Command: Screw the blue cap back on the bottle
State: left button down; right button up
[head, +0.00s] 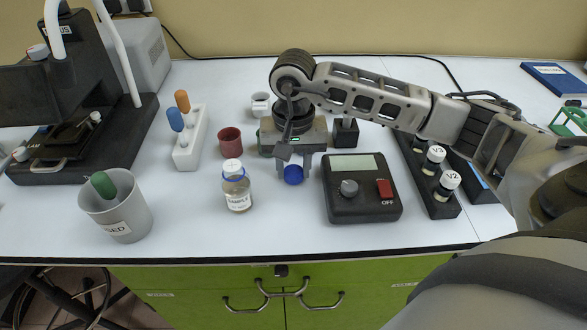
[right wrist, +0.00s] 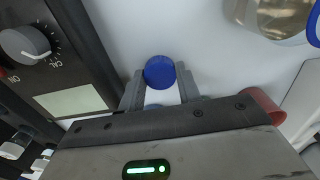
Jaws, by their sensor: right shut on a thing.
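The blue cap (head: 293,174) is held between the fingertips of my right gripper (head: 293,170), which is shut on it. In the right wrist view the cap (right wrist: 159,72) sits between the two grey fingers. The sample bottle (head: 237,196) stands upright on the bench, to the left of the cap and apart from it. It has a white label, a blue ring at the neck and a pale top. Part of the bottle (right wrist: 280,18) shows at the top right of the right wrist view. My left gripper is not in view.
A black meter (head: 361,205) with a knob and red switch stands right of the gripper. A red cup (head: 230,141) and a white rack (head: 190,152) with orange and blue-handled tools are behind the bottle. A grey beaker (head: 128,222) stands left. Labelled vials (head: 446,185) stand right.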

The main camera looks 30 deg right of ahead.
aim_at(293, 171)
notch_tip(293, 171, up, 10)
jog(key=shift+f+b, duration=0.25)
jog(key=shift+b, duration=0.2)
